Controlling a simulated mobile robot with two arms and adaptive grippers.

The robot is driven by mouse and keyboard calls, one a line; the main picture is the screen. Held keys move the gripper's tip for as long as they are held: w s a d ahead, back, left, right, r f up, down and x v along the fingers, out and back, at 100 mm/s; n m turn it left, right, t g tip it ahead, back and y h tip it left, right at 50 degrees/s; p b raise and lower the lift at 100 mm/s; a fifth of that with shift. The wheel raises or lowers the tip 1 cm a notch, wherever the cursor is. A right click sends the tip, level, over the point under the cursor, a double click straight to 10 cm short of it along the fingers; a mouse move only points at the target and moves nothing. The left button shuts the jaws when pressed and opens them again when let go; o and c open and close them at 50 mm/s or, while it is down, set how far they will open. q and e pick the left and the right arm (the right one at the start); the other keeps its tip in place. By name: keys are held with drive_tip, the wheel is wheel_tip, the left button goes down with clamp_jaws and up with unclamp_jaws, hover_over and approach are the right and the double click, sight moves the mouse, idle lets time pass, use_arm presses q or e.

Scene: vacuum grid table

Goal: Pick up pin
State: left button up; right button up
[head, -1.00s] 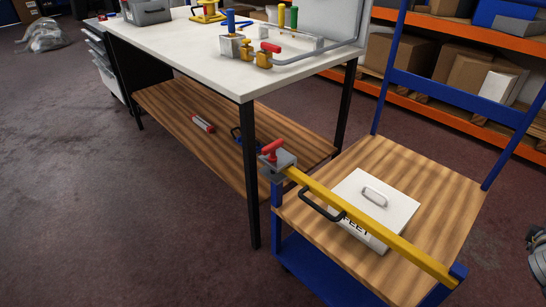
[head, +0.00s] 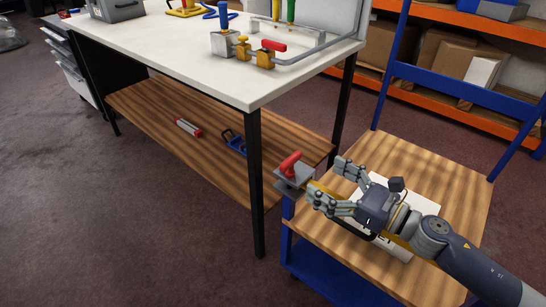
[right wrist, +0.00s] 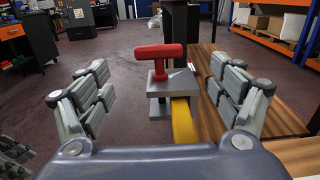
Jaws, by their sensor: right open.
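The red T-handled pin (head: 289,164) stands upright in a grey block (head: 293,180) at the near left corner of the blue cart, at the end of a yellow bar. In the right wrist view the pin (right wrist: 159,52) is near the middle, its crossbar above the block, between and beyond the two sets of fingers. My right gripper (head: 326,180) is open and empty, just right of the pin and apart from it. The fingers (right wrist: 160,80) spread wide in the wrist view. The pin's lower part is hidden in the block.
The white table (head: 180,50) holds clamps and tools, with a black leg (head: 256,180) left of the pin. Its wooden lower shelf (head: 160,115) carries a few items.

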sight(294, 161)
drive_tip(key=x, duration=0.5)
drive_tip(key=shift+a, duration=0.25)
drive_tip(key=x, duration=0.4)
drive_tip(key=shift+w+a+r, duration=0.1)
drive_tip(key=shift+r, duration=0.05)
drive_tip(key=shift+w+a, duration=0.2)
drive_tip(key=shift+a, duration=0.05)
use_arm(q)
drive_tip(key=shift+w+d+f, duration=0.1)
drive_tip(key=shift+d+f, duration=0.1)
drive_tip(key=shift+f, duration=0.65)
use_arm(e)
drive_tip(key=shift+c, duration=0.2)
drive_tip(key=c, duration=1.1)
